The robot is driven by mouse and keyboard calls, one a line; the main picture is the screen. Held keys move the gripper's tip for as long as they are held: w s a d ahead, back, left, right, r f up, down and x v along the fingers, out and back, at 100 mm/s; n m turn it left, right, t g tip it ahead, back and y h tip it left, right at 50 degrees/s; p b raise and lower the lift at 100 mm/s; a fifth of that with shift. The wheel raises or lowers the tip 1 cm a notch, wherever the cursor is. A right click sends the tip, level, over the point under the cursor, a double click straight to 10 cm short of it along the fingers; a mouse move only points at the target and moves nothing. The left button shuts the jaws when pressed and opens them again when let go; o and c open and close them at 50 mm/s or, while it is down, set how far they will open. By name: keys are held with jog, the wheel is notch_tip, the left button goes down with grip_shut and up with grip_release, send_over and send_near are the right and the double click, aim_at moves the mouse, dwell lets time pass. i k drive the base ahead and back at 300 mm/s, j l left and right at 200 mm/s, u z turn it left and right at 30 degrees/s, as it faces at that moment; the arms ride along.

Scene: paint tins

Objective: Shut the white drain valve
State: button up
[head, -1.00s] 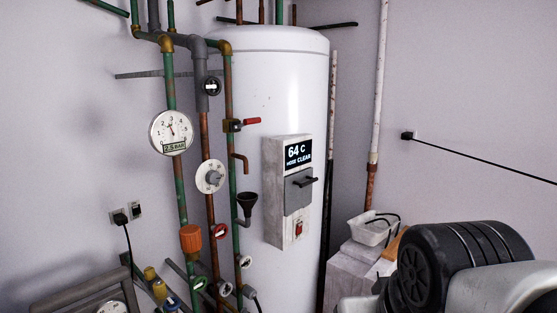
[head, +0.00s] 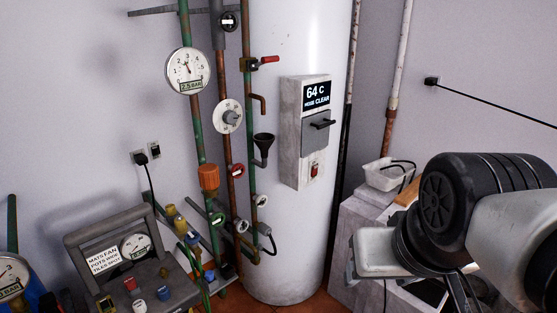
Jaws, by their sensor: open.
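Small round valve handles sit on the pipes left of the white tank. A pale, white-looking handle (head: 262,201) is on the right-hand green pipe, below the black funnel. Another pale handle (head: 242,227) sits lower and left, by a fitting with a dark hose. Which of the two is the white drain valve I cannot tell, nor whether it is open or shut; they are too small. My arm's black and silver links fill the right side, well apart from the pipes. My gripper's fingers cannot be made out.
The tank (head: 290,255) carries a grey control box (head: 305,150) reading 64 C. A red-lever valve (head: 262,62), black funnel (head: 264,143), red-ringed valve (head: 237,170) and green-ringed valve (head: 218,219) are nearby. A grey gauge case (head: 170,262) stands at lower left; a white tub (head: 388,176) sits right.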

aim_at(262, 201)
jog(key=i+j+u, duration=0.35)
jog(key=i+j, duration=0.55)
jog(key=i, duration=0.1)
